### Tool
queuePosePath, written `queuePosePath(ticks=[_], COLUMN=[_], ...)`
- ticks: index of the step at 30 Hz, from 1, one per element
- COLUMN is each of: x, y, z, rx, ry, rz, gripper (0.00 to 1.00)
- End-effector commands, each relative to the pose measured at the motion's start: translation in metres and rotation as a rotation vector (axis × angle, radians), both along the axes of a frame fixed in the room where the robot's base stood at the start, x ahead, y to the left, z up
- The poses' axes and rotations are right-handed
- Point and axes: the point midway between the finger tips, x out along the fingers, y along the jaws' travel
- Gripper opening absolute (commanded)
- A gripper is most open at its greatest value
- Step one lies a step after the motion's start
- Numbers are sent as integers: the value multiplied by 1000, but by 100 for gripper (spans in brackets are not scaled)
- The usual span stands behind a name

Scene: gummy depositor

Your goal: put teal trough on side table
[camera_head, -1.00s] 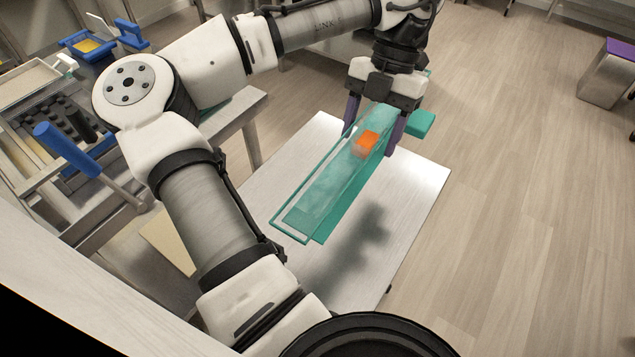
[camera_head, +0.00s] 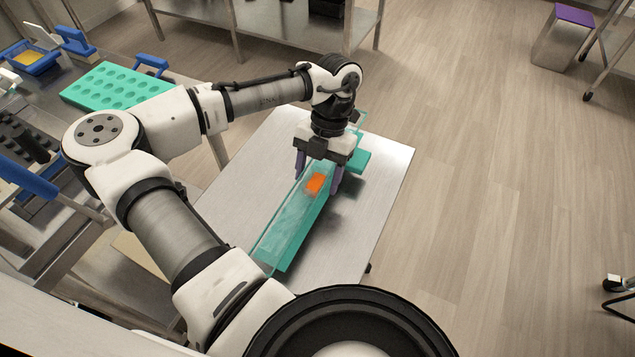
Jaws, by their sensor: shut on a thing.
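The teal trough (camera_head: 292,232) is long and translucent, with an orange patch (camera_head: 315,183) on it near my gripper. It lies lengthwise over the metal side table (camera_head: 385,180). Its near end points to the lower left. It is low over the top; I cannot tell whether it touches. My gripper (camera_head: 318,180) points down with its purple fingers on both sides of the trough near its far end, shut on it. A teal block-like part (camera_head: 361,160) shows beyond the fingers. The wrist hides some of the trough's far end.
At left is a workbench with a teal mold tray (camera_head: 117,88), blue-handled parts (camera_head: 76,42) and a blue tray (camera_head: 33,58). A metal rack (camera_head: 290,22) stands behind. A bin with a purple top (camera_head: 574,15) is at upper right. The floor right of the table is clear.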

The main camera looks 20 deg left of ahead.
Motion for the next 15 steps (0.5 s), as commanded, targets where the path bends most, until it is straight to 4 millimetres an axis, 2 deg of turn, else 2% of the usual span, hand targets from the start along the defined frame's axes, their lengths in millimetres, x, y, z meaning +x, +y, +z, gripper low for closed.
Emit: queuePosePath(ticks=[9,15], x=[0,0], y=[0,0], z=[-36,-41], rx=[1,0], ry=[1,-1], rz=[1,1], gripper=[27,27])
